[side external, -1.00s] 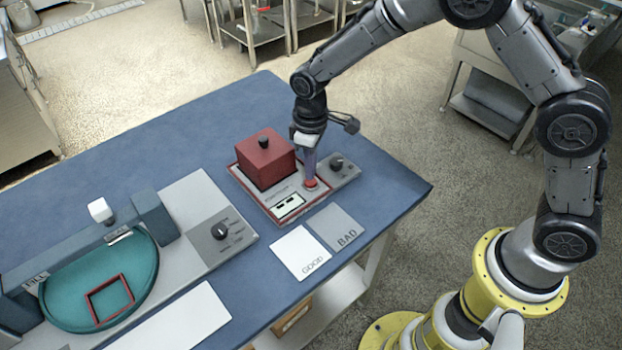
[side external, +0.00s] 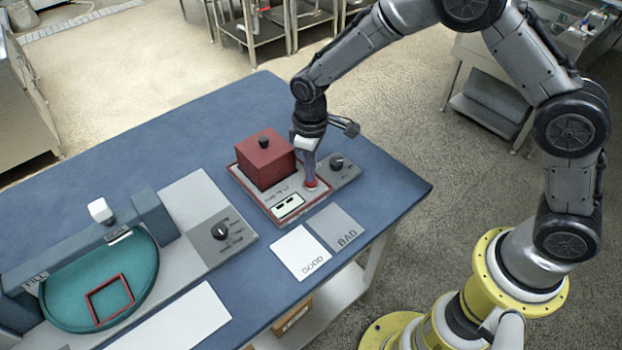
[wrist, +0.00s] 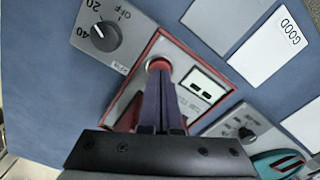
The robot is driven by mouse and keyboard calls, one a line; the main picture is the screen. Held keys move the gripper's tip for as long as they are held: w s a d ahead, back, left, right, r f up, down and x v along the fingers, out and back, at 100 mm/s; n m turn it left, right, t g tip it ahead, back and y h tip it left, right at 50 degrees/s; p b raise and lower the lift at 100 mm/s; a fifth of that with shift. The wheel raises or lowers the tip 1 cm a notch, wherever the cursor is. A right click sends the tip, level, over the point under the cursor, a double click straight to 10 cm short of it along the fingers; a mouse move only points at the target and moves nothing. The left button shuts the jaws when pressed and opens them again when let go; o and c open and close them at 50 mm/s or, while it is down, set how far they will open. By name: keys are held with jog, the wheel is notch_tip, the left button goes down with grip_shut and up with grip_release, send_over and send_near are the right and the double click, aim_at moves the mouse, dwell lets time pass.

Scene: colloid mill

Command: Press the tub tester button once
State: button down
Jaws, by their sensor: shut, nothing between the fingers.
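The tub tester (side external: 250,186) is a grey panel with a red border on the blue table, with a red box with a black knob (side external: 265,160) on it. Its round red button (side external: 311,185) sits at the panel's right corner and also shows in the wrist view (wrist: 158,63). My gripper (side external: 310,179) is shut and empty, pointing down with its purple fingertips at the button. In the wrist view the fingertips (wrist: 158,74) overlap the button's lower edge. I cannot tell whether the button is pressed in. The tester's small display (side external: 288,205) shows two dark marks.
A grey dial box (side external: 340,168) stands right beside the tester. White GOOD (side external: 299,252) and grey BAD (side external: 337,228) cards lie in front. A teal basin machine (side external: 70,318) with a dial fills the left. The table's back is clear.

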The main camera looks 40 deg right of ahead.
jog(key=shift+f, duration=0.5)
dwell(0.4)
dwell(0.3)
notch_tip(320, 180, up, 8)
jog(key=shift+f, duration=0.2)
dwell(0.8)
jog(key=shift+r, duration=1.05)
dwell(4.3)
